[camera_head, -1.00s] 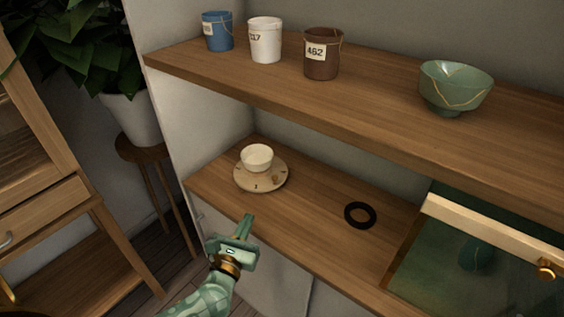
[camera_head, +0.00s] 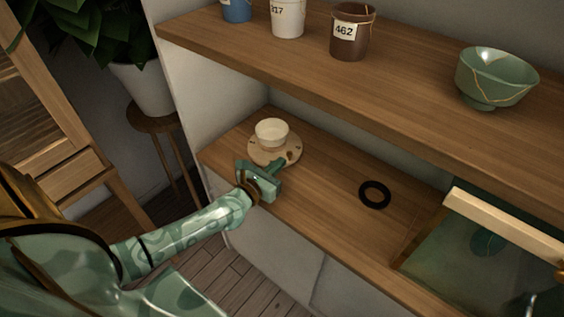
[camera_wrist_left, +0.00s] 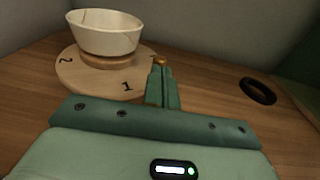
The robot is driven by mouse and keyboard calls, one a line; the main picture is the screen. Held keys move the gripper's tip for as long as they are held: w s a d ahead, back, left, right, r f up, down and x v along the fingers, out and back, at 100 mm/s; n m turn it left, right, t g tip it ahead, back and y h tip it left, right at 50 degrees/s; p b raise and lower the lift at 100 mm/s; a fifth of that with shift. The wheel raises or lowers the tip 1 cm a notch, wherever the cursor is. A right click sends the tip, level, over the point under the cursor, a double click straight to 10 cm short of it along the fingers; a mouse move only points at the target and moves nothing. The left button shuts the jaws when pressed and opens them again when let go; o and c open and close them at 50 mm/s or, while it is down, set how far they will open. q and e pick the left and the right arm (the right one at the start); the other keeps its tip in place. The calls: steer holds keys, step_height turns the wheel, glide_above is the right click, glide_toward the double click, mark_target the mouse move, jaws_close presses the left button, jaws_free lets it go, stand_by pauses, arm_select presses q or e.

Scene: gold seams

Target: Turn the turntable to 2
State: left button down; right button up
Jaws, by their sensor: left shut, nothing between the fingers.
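The round, pale wooden turntable (camera_head: 257,153) sits on the lower shelf, with a cream bowl (camera_head: 271,131) on its middle. In the left wrist view the turntable (camera_wrist_left: 88,78) shows a dark 1 near the fingers and a 2 farther left. A small brass-coloured peg (camera_wrist_left: 159,61) shows at its right edge, just beyond the fingertips. My left gripper (camera_head: 279,162) is shut and empty, its tips at the turntable's front right rim. It also shows in the left wrist view (camera_wrist_left: 161,72). Whether the tips touch the peg I cannot tell. My right gripper is not in view.
A black ring (camera_head: 375,194) lies on the lower shelf to the right. A glass-topped case (camera_head: 500,215) with a pale wooden bar is farther right. The upper shelf (camera_head: 400,95) overhangs, holding cups and a green bowl (camera_head: 495,78). Bare shelf lies between turntable and ring.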

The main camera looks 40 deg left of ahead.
arm_select(q)
steer(key=shift+w+f, duration=0.1)
steer(key=shift+w, duration=0.8)
steer(key=shift+d+y, duration=0.1)
steer(key=shift+y, duration=0.2)
